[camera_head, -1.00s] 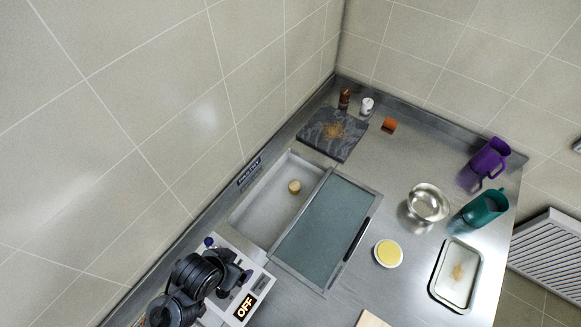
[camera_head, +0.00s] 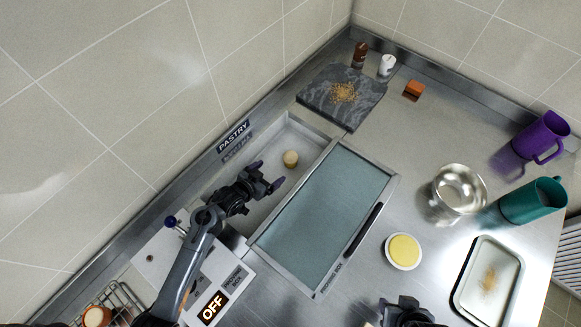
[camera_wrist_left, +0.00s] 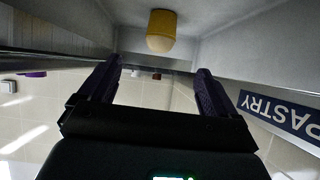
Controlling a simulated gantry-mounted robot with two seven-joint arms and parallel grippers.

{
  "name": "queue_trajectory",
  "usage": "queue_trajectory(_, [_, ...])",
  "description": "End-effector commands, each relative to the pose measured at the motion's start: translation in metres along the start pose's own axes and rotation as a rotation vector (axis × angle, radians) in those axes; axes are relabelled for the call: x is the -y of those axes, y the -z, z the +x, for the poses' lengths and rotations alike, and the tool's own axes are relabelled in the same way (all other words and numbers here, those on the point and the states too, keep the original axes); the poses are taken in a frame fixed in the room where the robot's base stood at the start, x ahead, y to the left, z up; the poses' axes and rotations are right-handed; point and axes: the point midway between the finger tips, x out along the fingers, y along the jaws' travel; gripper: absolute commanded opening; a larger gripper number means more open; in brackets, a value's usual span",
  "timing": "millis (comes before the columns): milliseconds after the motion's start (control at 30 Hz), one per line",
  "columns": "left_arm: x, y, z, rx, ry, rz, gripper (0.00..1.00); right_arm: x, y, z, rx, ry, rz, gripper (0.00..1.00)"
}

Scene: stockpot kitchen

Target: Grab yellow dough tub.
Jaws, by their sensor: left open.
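The yellow dough tub (camera_head: 290,158) stands in the uncovered part of the sunken proofing box (camera_head: 238,172), towards its far end. It is small, with a pale rounded top. In the left wrist view the tub (camera_wrist_left: 161,30) shows a yellow body and cream top, beyond the fingers and between their lines. My left gripper (camera_head: 268,174) is open and empty over the box, just short of the tub, not touching it. Its fingers (camera_wrist_left: 158,72) also show in the wrist view. My right gripper (camera_head: 405,303) is partly in view at the bottom edge; its jaws are unclear.
The box's glass lid (camera_head: 325,205) covers its right part. A yellow-topped round dish (camera_head: 403,251), metal bowl (camera_head: 460,188), teal jug (camera_head: 533,201) and tray (camera_head: 487,281) stand right. A slate board (camera_head: 345,110) lies beyond. The tiled wall is close on the left.

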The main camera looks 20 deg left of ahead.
Motion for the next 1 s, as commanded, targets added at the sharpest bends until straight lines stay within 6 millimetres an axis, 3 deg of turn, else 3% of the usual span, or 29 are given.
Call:
queue_trajectory(100, [0.001, -0.007, 0.018, -0.046, -0.015, -0.011, 0.91, 0.0, -0.004, 0.014, -0.001, -0.001, 0.0, 0.43])
queue_trajectory(500, [0.0, -0.003, 0.068, -0.069, -0.023, -0.017, 0.91, 0.0, -0.005, 0.023, -0.006, -0.004, -0.003, 0.43])
queue_trajectory(767, [0.0, -0.002, 0.08, -0.067, -0.021, -0.016, 0.91, -0.001, -0.006, 0.025, -0.007, -0.004, -0.003, 0.43])
queue_trajectory(1000, [0.002, -0.001, 0.106, -0.067, -0.022, -0.018, 0.91, 0.0, -0.008, 0.03, -0.007, -0.004, -0.003, 0.43])
